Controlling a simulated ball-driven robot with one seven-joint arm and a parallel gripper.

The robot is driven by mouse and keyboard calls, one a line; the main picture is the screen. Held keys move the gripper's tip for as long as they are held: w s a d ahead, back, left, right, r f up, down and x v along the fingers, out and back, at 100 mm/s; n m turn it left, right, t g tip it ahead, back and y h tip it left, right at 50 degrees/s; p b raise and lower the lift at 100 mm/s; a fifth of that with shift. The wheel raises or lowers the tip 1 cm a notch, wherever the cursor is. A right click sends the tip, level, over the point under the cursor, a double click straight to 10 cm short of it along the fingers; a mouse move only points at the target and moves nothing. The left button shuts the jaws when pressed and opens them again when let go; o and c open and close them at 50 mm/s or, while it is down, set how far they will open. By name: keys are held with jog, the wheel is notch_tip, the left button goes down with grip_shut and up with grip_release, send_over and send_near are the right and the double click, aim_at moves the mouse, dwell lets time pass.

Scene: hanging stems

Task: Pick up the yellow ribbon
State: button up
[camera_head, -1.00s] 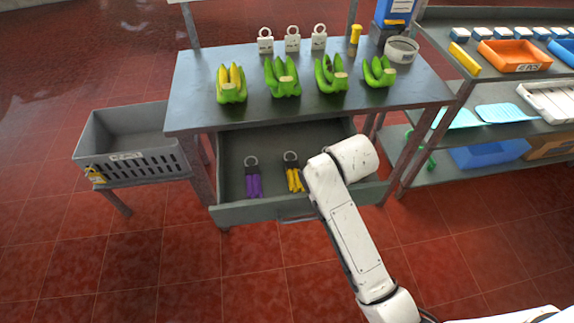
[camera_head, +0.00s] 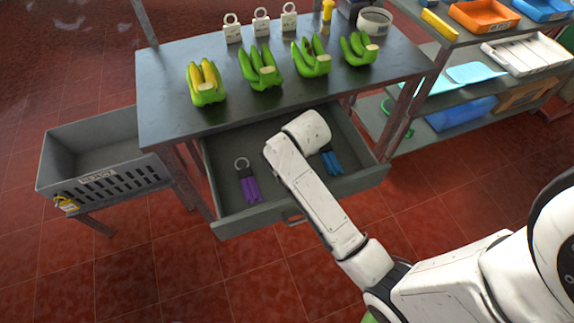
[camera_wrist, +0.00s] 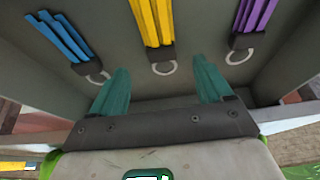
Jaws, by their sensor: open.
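The yellow ribbon (camera_wrist: 152,22) lies in the open drawer (camera_head: 235,222) in the wrist view, with its dark clasp and pale ring towards my gripper (camera_wrist: 161,88). My gripper is open and empty. Its two teal fingers stand either side of the ribbon's ring in the picture, below the ring; the height gap cannot be told. In the head view my arm hides the yellow ribbon and the gripper. A purple ribbon (camera_head: 249,188) lies to the left in the drawer and a blue ribbon (camera_head: 331,162) to the right. The wrist view shows blue (camera_wrist: 62,36) left and purple (camera_wrist: 254,18) right.
Several green banana bunches (camera_head: 262,72) and white tags (camera_head: 261,22) stand on the table (camera_head: 160,95) above the drawer. A grey crate (camera_head: 95,160) stands at left. Shelves with trays (camera_head: 484,14) stand at right. The drawer walls surround the ribbons closely.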

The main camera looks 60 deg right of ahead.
jog(key=shift+x, duration=3.2)
jog(key=shift+s+a, duration=0.1)
jog(key=shift+c, duration=0.4)
jog(key=c, duration=1)
